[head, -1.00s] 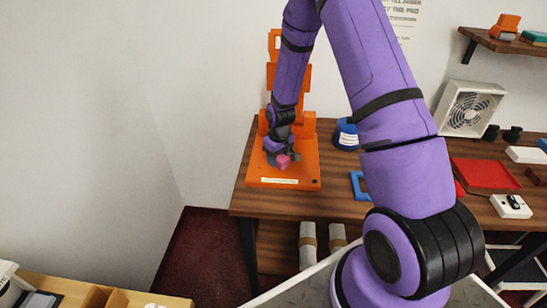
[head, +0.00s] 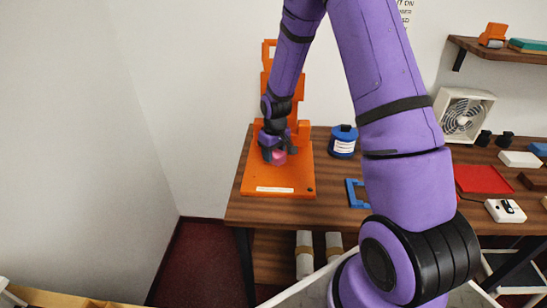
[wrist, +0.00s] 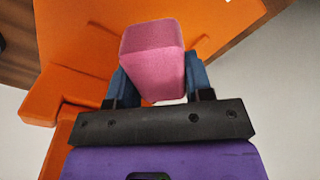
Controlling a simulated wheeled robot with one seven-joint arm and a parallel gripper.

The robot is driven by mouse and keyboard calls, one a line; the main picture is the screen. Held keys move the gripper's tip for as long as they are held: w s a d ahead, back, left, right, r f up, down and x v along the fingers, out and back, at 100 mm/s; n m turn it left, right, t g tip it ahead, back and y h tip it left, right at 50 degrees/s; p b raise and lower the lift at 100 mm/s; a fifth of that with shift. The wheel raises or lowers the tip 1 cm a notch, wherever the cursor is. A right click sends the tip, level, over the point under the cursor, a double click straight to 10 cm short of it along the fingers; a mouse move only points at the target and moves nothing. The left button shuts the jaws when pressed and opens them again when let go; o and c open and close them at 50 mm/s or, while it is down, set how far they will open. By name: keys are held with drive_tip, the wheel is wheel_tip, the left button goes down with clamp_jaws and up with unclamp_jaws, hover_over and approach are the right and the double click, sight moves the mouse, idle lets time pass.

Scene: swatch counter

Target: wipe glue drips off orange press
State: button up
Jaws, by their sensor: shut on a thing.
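The orange press (head: 262,180) stands on the left part of the wooden counter, with a flat base plate, a white label on its front and an upright column behind. My gripper (head: 277,152) is over the rear half of the base plate, in front of the column. It is shut on a pink sponge-like block (wrist: 152,55), seen between its blue fingers in the wrist view. The block also shows low at the plate in the head view (head: 279,158); I cannot tell if it touches. I can make out no glue drips; the gripper hides part of the plate.
A blue pot (head: 343,141) and a blue frame (head: 354,194) are right of the press. A red tray (head: 482,179), a white fan (head: 463,115) and small items lie farther right. A white wall is close behind. My arm hides the counter's middle.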

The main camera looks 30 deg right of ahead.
idle(0.3)
drive_tip(key=shift+r, duration=1.5)
